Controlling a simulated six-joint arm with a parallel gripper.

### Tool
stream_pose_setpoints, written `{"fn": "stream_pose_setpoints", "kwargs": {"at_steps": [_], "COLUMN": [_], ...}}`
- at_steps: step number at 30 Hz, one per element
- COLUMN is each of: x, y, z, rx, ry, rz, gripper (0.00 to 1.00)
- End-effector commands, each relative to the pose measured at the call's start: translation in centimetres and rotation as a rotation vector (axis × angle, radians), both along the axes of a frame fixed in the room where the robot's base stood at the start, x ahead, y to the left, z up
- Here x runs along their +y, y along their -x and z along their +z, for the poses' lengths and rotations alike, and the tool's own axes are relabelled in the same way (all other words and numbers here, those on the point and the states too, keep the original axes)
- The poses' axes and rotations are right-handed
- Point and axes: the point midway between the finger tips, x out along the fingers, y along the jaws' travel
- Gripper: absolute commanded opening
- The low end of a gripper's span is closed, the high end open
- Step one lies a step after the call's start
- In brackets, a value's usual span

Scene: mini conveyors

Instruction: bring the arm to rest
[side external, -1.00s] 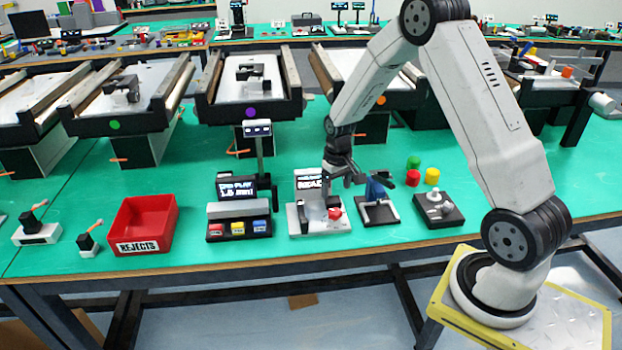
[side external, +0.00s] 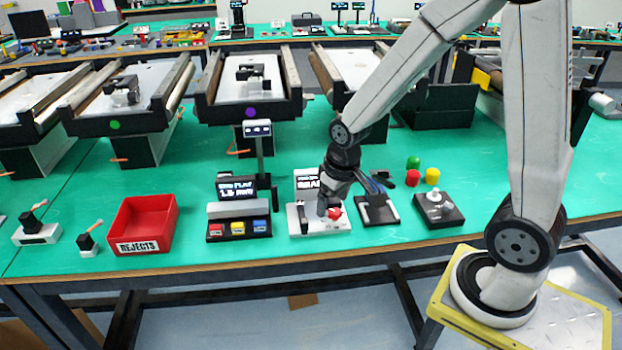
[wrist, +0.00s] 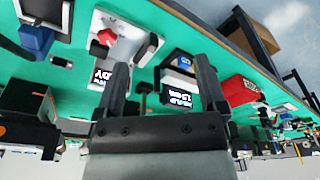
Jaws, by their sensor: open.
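My gripper (side external: 327,205) hangs low, over or just in front of the white device (side external: 298,222) with the red button (side external: 334,213). It hides part of that device and its screen (side external: 307,184). In the wrist view my gripper (wrist: 162,78) is open, its two dark fingers apart with nothing between them. The wrist view also shows the white device (wrist: 128,45) and its red button (wrist: 107,37), up and left of the fingers. Whether the fingers touch anything cannot be told.
A stand with a blue part (side external: 378,205) is close to the gripper's right. The black block with a white knob (side external: 438,210) is further right. A three-button display unit (side external: 238,228) and the red rejects bin (side external: 143,225) lie left. Conveyors (side external: 250,100) stand behind; green table lies between.

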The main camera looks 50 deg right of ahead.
Motion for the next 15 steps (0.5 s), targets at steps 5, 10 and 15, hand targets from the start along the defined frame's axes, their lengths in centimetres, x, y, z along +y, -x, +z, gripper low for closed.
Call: {"fn": "stream_pose_setpoints", "kwargs": {"at_steps": [5, 10, 15], "x": [2.5, 3.6, 3.9], "y": [3.0, 4.7, 5.2], "z": [1.0, 1.3, 1.4], "rx": [-0.041, -0.062, -0.068], "ry": [0.001, 0.0, -0.001], "rz": [0.058, 0.085, 0.093], "gripper": [0.91, 0.91, 0.91]}}
